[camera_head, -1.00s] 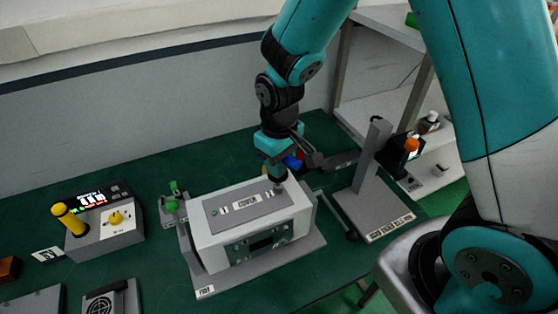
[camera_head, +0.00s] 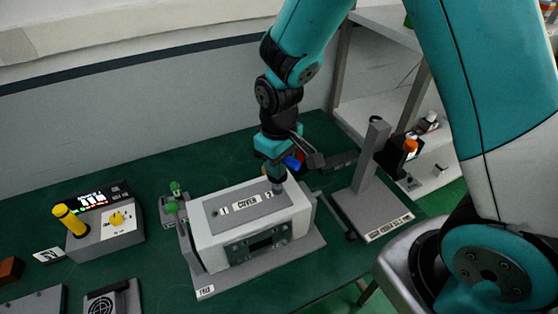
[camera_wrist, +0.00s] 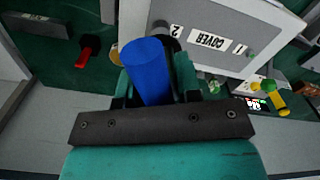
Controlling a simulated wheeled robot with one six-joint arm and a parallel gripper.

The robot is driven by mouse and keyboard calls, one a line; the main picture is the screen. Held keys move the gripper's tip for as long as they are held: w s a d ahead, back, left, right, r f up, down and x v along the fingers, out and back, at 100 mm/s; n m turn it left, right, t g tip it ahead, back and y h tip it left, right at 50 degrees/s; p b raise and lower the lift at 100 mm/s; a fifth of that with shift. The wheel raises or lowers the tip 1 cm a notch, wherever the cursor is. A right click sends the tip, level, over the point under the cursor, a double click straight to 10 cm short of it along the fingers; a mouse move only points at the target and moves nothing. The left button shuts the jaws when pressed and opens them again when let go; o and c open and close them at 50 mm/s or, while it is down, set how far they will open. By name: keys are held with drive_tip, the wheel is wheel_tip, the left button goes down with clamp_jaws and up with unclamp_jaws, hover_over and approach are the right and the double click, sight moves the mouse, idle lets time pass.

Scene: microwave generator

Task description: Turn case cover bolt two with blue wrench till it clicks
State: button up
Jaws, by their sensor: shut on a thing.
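The grey case cover (camera_head: 240,210), lettered COVER, lies on top of a white case. It also shows in the wrist view (camera_wrist: 232,55), with labels 2 and 1 on it. My gripper (camera_wrist: 150,92) is shut on the blue wrench (camera_wrist: 146,66), which stands between the fingers. In the head view the wrench (camera_head: 291,162) shows just beside the gripper. The wrench's lower end reaches down to the cover's right end, near label 2 (camera_wrist: 175,30).
A grey stand (camera_head: 373,165) with a side arm is right of the case, close to my gripper. A control box (camera_head: 105,235) with a yellow handle is at left. Green knobs (camera_head: 173,195) stand by the case's left end. The green bench (camera_head: 140,175) is bare behind.

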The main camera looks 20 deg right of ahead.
drive_tip(key=shift+m, duration=0.3)
drive_tip(key=shift+m, duration=1)
drive_tip(key=n, duration=0.3)
drive_tip(key=shift+r, duration=0.1)
wheel_tip(320, 180, up, 6)
drive_tip(key=p, duration=0.5)
drive_tip(key=shift+r+p, duration=0.75)
drive_tip(key=shift+r, duration=0.65)
